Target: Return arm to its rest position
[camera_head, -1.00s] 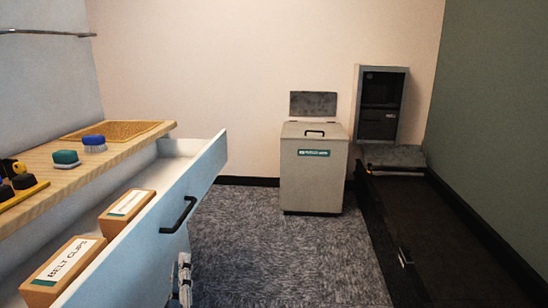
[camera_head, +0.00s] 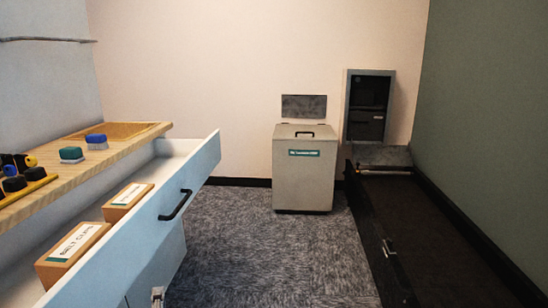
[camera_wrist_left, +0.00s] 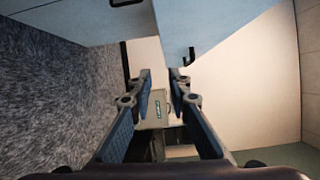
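My left gripper (camera_head: 158,296) shows only as a small tip at the bottom edge of the head view, in front of the open drawer (camera_head: 152,228). In the left wrist view my left gripper (camera_wrist_left: 161,82) has its two fingers apart with nothing between them. The grey bin (camera_wrist_left: 153,110) shows far off beyond the gap. The rest of the left arm is hidden below the head view. My right gripper is in neither view.
The drawer has a black handle (camera_head: 175,205) and holds boxes, one at the front (camera_head: 72,244) and one farther back (camera_head: 128,196). Brushes (camera_head: 71,154) lie on the wooden top (camera_head: 50,188). The lidded bin (camera_head: 303,180) stands at the back. Carpet (camera_head: 265,240) is clear.

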